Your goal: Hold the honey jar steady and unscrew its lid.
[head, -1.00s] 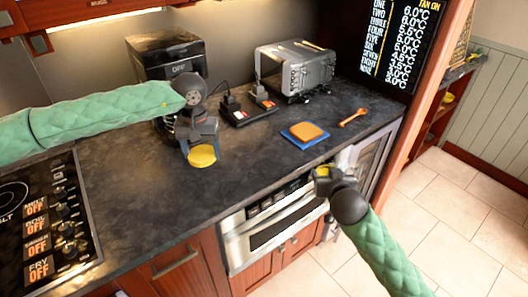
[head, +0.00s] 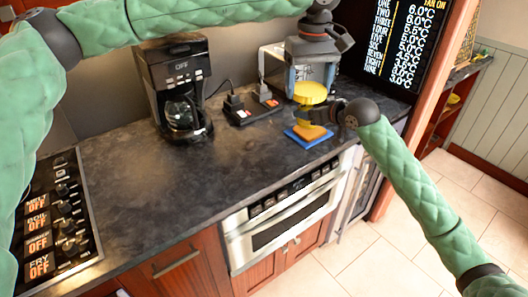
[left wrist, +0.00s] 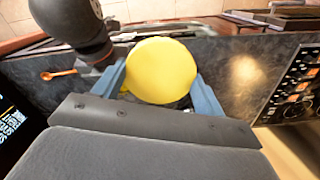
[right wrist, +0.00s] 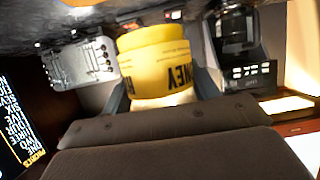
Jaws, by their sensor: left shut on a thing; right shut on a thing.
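My left gripper (head: 312,75) reaches in from above in the head view and is shut on the round yellow lid (head: 310,92). The lid also shows between its fingers in the left wrist view (left wrist: 161,70). My right gripper (head: 322,113) is shut on the jar from the right. The jar's yellow label with dark print (right wrist: 155,60) fills the space between the fingers in the right wrist view. Lid and jar are close together; I cannot tell whether they touch.
Below the jar, a blue square with an orange-tan slab (head: 308,132) lies on the dark counter (head: 150,190). A toaster (right wrist: 80,62) stands behind, mostly hidden in the head view. A coffee maker (head: 180,85) and sockets (head: 250,108) stand left. An orange spoon (left wrist: 58,73) lies nearby.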

